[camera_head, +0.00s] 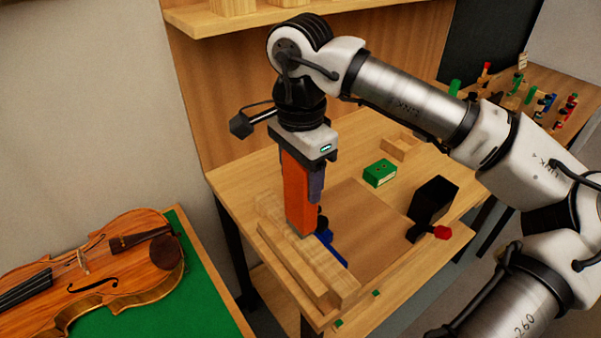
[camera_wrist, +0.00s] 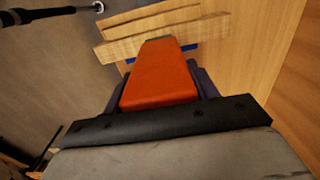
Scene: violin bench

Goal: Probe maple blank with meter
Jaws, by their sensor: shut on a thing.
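The meter (camera_head: 297,195) is an orange upright block with a grey lower end. It also fills the middle of the wrist view (camera_wrist: 160,75). My gripper (camera_head: 308,180) is shut on it and holds it pointing down over the bench. The maple blank is probably one of the pale wooden bars (camera_head: 322,271) along the bench's left side. The meter's lower end is at this bar's inner side in the head view and overlaps the bars (camera_wrist: 150,45) in the wrist view. I cannot tell whether it touches. A blue piece (camera_head: 331,250) lies beside the bar, partly hidden.
On the bench (camera_head: 235,182) are a green block (camera_head: 380,173), a wooden tray (camera_head: 399,147) and a black holder (camera_head: 433,202) near a red-ended item (camera_head: 441,232). A violin (camera_head: 100,265) lies on a green surface at left. A shelf (camera_head: 250,20) hangs behind my arm.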

